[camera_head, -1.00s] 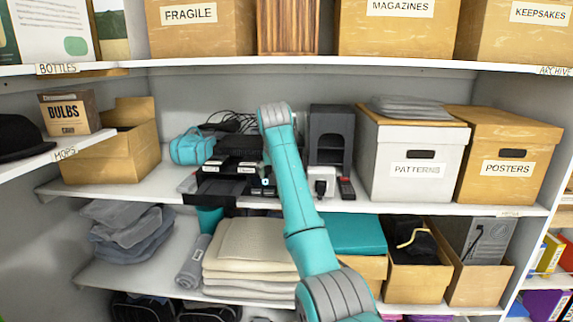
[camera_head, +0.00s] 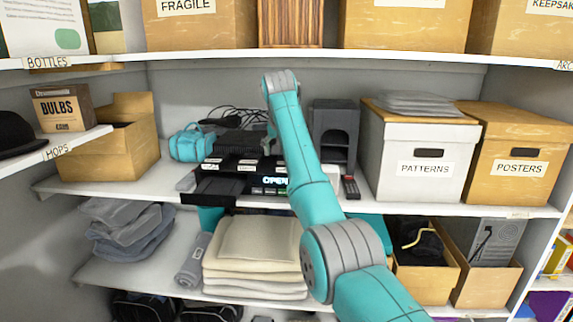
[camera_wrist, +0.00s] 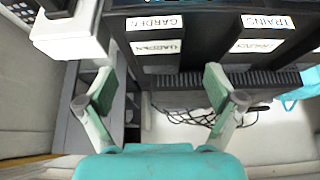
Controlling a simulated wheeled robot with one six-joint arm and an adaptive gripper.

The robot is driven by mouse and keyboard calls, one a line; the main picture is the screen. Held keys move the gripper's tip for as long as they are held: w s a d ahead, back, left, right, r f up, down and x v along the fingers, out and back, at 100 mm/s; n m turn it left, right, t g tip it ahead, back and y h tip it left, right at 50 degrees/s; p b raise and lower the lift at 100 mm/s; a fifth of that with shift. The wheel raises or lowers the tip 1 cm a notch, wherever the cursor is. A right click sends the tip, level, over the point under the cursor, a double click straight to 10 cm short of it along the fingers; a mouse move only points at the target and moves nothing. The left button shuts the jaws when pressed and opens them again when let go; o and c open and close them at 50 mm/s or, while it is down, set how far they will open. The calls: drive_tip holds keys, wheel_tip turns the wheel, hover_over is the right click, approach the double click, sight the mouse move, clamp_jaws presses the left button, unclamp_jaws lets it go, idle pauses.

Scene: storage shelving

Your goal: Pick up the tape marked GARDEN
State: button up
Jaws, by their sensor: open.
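The tape marked GARDEN (camera_wrist: 155,23) is a dark case with white labels at the top of the wrist view, where it appears upside down. A tape marked TRAINS (camera_wrist: 267,22) lies beside it on the right. My gripper (camera_wrist: 160,88) is open and empty, its two fingers spread apart below the tapes in that view. The tapes show there only as small white labels (camera_head: 247,162) on a black player, too small to read.
The player's display (camera_head: 275,181) reads OPEN and a black tray (camera_head: 214,189) juts out at its front. A teal bag (camera_head: 190,144) stands left, a dark grey unit (camera_head: 335,133) right. A white device (camera_wrist: 70,32) is close to the GARDEN tape. Cables (camera_wrist: 190,116) lie behind.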

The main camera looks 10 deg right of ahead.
drive_tip(key=shift+d+x, duration=0.2)
drive_tip(key=shift+x, duration=2.1)
drive_tip(key=shift+r, duration=0.1)
drive_tip(key=c, duration=1.3)
